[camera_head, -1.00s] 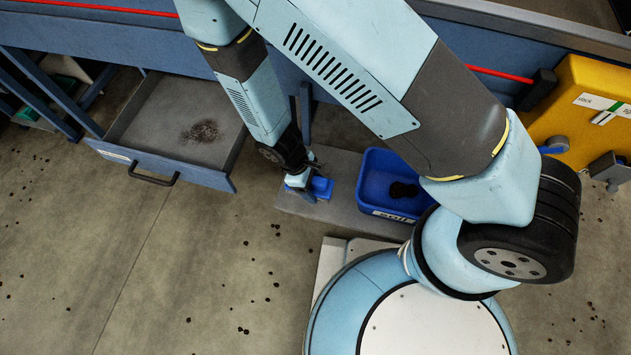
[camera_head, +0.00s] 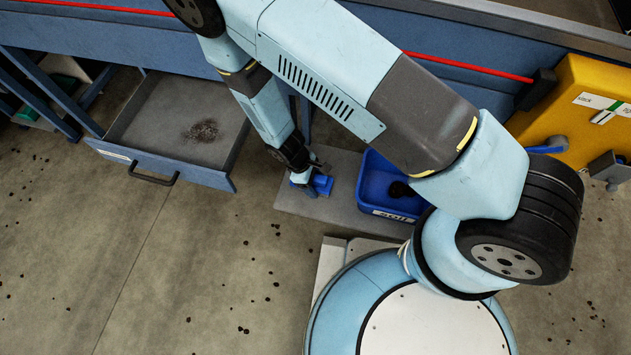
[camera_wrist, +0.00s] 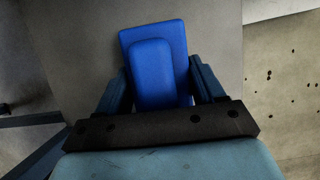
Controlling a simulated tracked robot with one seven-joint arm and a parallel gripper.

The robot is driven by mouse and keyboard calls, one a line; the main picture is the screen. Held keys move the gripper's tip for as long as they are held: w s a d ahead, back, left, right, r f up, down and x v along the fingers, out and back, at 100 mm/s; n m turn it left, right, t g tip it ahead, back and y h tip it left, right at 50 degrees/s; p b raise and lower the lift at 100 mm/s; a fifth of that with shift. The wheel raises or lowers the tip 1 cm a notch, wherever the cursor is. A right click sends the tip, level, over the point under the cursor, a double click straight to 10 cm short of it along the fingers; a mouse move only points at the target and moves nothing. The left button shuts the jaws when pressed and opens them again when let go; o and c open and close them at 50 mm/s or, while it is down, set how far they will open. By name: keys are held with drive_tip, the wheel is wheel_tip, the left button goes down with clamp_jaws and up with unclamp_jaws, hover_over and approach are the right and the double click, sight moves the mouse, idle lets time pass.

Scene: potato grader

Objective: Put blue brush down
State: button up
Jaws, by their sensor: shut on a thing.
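The blue brush (camera_head: 322,184) is at the left part of a grey slab (camera_head: 342,213) on the floor. It also shows in the wrist view (camera_wrist: 153,60) as a blue block with a narrower raised part. My gripper (camera_head: 308,182) is shut on the brush, with one finger on each side of the narrower part in the wrist view (camera_wrist: 160,88). The brush is on or just above the slab; I cannot tell whether it touches. Its underside is hidden.
A blue bin (camera_head: 380,211) labelled "soil", with a dark lump inside, stands right of the brush. An open drawer (camera_head: 150,163) with a dirt patch is at left. A yellow box (camera_head: 580,105) is at right. Dark crumbs dot the floor.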

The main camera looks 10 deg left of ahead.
drive_tip(key=o, duration=1.4)
drive_tip(key=v, duration=1.2)
drive_tip(key=shift+s, duration=0.1)
